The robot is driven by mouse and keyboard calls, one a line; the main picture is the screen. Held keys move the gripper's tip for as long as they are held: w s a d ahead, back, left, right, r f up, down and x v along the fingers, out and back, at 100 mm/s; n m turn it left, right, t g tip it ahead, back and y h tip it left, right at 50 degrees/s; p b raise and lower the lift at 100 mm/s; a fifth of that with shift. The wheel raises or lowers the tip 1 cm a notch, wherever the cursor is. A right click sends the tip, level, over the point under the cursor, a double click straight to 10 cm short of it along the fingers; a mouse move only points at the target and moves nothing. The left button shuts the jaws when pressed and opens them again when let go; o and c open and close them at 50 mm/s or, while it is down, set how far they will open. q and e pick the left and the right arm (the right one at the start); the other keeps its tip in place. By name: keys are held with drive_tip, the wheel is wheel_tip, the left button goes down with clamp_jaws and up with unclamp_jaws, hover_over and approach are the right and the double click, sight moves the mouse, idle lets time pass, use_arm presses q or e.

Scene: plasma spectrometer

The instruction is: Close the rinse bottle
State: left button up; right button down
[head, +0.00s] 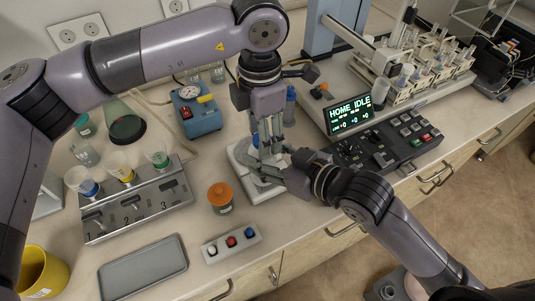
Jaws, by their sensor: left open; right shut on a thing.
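My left gripper (268,148) points straight down over a white stand (240,158), with its fingers open. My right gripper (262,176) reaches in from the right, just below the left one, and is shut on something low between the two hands. The fingers hide most of that thing. Blue parts (256,140) show around the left fingers, probably of the bottle held there; I cannot tell whether a cap is on it. Which object is the rinse bottle is not clear from a label.
An orange-capped jar (220,193) and a three-button box (232,243) stand close in front. A numbered rack with funnels (135,205) is left, beside a grey tray (143,268). A control panel (390,140) and a tube rack (425,65) stand right.

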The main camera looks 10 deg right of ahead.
use_arm(q)
drive_tip(key=shift+c, duration=0.6)
clamp_jaws()
drive_tip(key=shift+o, duration=1.2)
unclamp_jaws()
wheel_tip(320, 180, up, 12)
